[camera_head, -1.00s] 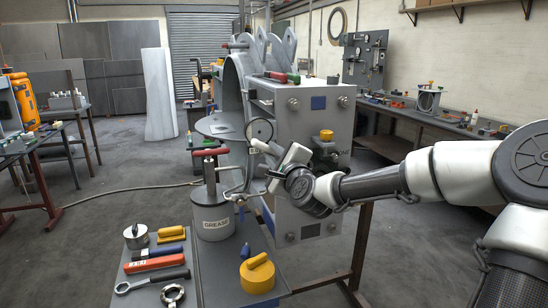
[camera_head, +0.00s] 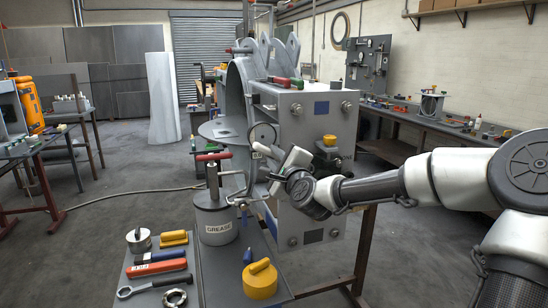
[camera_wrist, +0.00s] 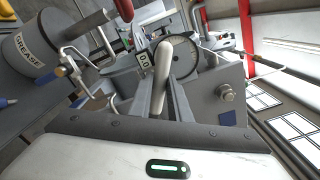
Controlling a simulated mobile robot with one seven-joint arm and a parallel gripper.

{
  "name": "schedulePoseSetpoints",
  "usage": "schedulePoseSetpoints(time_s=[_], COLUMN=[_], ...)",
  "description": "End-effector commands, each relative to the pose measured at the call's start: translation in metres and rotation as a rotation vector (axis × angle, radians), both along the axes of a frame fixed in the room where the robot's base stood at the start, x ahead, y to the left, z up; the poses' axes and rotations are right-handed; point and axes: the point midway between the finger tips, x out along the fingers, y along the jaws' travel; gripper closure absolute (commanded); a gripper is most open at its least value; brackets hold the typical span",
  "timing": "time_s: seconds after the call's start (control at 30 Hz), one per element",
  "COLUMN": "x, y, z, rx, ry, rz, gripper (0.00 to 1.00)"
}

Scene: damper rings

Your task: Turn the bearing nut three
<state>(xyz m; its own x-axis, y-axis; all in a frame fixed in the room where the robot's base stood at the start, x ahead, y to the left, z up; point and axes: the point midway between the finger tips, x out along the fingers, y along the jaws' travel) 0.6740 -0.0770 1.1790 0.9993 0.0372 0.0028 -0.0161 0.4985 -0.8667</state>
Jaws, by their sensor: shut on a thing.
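My gripper (camera_wrist: 160,95) is shut on a pale, rounded bar-like handle (camera_wrist: 163,70) in the wrist view. In the head view my gripper (camera_head: 272,158) is at the left side of the grey housing (camera_head: 309,128), just below a round dial (camera_head: 263,134). The dial also shows in the wrist view (camera_wrist: 185,58), just beyond the fingers, beside a small tag reading 0.0 (camera_wrist: 144,57). I cannot pick out the bearing nut for certain; the gripper and handle cover part of that area.
The grease pot (camera_head: 215,220) with its red-handled pump stands left of my gripper. The front bench (camera_head: 205,275) holds a spanner (camera_head: 150,286), a slotted ring (camera_head: 174,297), a red tool (camera_head: 157,267) and a yellow-handled piece (camera_head: 259,279). Open floor lies further left.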

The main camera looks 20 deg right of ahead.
Motion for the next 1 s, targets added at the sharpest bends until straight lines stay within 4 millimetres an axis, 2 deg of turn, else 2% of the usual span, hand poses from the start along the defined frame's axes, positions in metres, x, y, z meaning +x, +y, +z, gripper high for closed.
schedulePoseSetpoints(time_s=[1.0], x=[0.0074], y=[0.0007], z=[0.0007], rx=[0.0], ry=[-0.001], rz=[0.0], gripper=[1.0])
